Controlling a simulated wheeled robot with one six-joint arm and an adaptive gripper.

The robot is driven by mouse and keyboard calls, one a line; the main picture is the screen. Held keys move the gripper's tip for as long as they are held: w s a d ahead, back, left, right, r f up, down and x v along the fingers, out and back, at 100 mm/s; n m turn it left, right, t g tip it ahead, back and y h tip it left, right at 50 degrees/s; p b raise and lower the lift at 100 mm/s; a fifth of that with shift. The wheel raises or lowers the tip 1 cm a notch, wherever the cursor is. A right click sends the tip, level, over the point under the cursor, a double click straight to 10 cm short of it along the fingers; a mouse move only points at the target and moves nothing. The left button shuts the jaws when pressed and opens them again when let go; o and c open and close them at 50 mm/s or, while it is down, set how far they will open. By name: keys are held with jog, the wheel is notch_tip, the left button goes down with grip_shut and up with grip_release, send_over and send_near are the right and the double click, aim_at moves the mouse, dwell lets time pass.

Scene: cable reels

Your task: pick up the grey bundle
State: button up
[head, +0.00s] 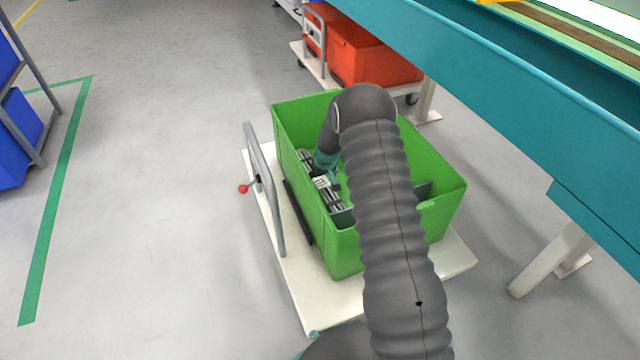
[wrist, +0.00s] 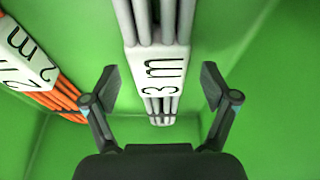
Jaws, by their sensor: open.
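The grey bundle (wrist: 155,28) shows in the wrist view as several parallel grey cables. A white label (wrist: 160,72) reading "3 m" is wrapped around it. My gripper (wrist: 160,88) is open, with one finger on each side of the label in the picture. The fingers do not visibly press on the bundle, and I cannot tell the exact height gap. In the head view my arm reaches down into the green crate (head: 345,252) and hides much of its inside.
Orange bundles (wrist: 62,101) with white "2 m" labels lie left of the grey one. The crate stands on a white trolley (head: 455,256) with a grey handle (head: 265,190). A teal-edged bench (head: 500,80) is at the right. Open floor (head: 160,190) lies left.

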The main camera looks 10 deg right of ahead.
jog(key=shift+w+f, duration=0.2)
jog(key=shift+f, duration=0.45)
jog(key=c, duration=1.4)
jog(key=shift+r, duration=0.1)
grip_shut()
jog(key=shift+r, duration=0.1)
